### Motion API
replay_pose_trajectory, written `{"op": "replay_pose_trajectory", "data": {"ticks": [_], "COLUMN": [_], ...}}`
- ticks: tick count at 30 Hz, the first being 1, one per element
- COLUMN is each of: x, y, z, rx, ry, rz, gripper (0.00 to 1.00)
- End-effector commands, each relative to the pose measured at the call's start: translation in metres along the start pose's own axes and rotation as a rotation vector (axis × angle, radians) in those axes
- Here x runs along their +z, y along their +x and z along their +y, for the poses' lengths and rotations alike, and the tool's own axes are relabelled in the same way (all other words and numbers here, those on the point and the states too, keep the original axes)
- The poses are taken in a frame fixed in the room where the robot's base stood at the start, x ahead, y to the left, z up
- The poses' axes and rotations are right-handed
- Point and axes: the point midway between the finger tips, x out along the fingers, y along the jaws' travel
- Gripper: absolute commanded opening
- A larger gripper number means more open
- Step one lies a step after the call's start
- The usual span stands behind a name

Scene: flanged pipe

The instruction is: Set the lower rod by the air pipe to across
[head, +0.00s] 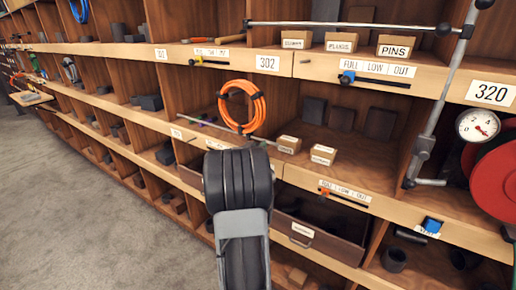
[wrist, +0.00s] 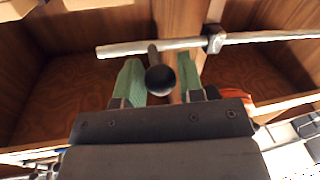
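A thin grey rod (head: 202,124) runs along the front of the middle shelf, beside the orange hose, partly hidden behind my arm. In the wrist view a grey rod (wrist: 130,48) lies nearly level across the picture, with a dark collar (wrist: 214,39) on it. A stem with a dark round knob (wrist: 160,80) stands out from it near its left end. My gripper (wrist: 161,77) has its green fingers apart, one on each side of the knob; a gap shows at right. The fingers are hidden in the head view. I cannot tell which rod is the task's lower one.
An upright grey pipe (head: 445,95) stands at right, with a long rod (head: 340,24) at its top and a short one (head: 431,182) low down. An orange hose (head: 257,108), small boxes (head: 323,155) and a gauge (head: 478,124) are on the shelves. The floor (head: 80,200) is clear.

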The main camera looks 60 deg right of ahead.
Motion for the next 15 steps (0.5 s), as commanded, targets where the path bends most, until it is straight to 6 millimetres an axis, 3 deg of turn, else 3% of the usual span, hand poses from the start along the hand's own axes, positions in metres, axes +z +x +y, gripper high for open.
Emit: {"op": "replay_pose_trajectory", "data": {"ticks": [10,15], "x": [-0.0001,-0.0001], "y": [-0.0002,-0.0002], "z": [-0.0001,0.0], "rx": [0.0,0.0], "ry": [0.0,0.0], "rz": [0.0,0.0], "gripper": [0.02,0.0]}}
